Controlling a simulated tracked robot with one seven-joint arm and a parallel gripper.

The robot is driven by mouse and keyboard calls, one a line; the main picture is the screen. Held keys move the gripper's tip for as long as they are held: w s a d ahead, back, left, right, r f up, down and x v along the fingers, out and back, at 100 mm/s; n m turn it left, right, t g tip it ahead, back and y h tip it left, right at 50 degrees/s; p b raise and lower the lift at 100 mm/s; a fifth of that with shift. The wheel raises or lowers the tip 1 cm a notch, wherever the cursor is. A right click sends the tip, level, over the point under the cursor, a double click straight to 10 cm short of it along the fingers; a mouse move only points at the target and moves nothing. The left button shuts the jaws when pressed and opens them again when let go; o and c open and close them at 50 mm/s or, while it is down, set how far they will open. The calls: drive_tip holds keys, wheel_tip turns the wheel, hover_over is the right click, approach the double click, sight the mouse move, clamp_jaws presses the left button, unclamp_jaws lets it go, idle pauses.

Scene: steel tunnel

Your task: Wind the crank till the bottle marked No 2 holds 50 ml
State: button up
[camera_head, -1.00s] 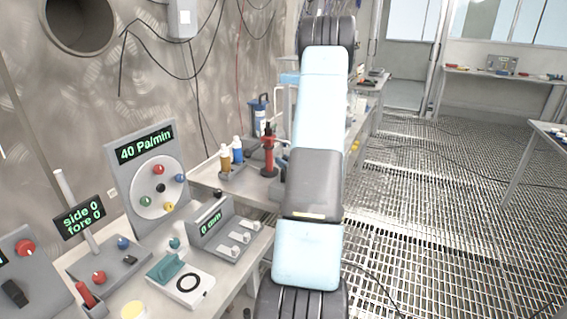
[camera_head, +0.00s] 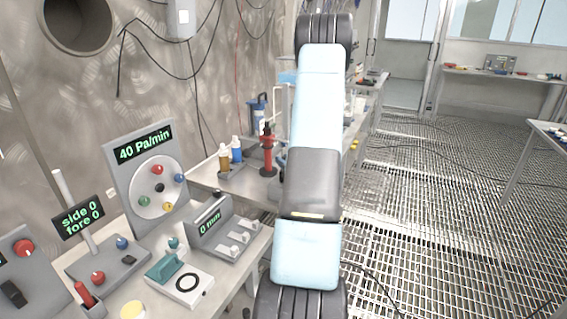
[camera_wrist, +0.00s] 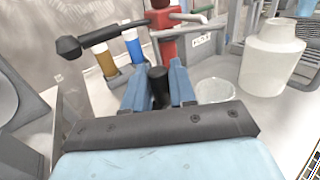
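In the wrist view, my gripper (camera_wrist: 158,82) has its two blue fingers on either side of an upright black knob (camera_wrist: 157,88). The knob fills most of the gap; whether the fingers press on it I cannot tell. What the knob joins to is hidden. Beyond it stands a red device (camera_wrist: 165,38), with a dark bar ending in a black knob (camera_wrist: 68,47) to its left. The red device also shows in the head view (camera_head: 267,158). A white bottle (camera_wrist: 270,60) stands to the right. No No 2 mark or volume is readable. My arm hides the gripper in the head view.
A brown bottle (camera_wrist: 104,62) and a blue bottle (camera_wrist: 132,43) stand in a holder left of the red device. A clear cup (camera_wrist: 215,90) is right of my fingers. Panels reading 40 Pa/min (camera_head: 145,147) and 0 mm (camera_head: 210,225) stand nearer. The grated floor at right is open.

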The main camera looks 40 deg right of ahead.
drive_tip(key=o, duration=0.3)
drive_tip(key=s+a, duration=0.2)
drive_tip(key=s, duration=1.1)
drive_tip(key=shift+s+a, duration=0.25)
drive_tip(key=shift+s, duration=0.05)
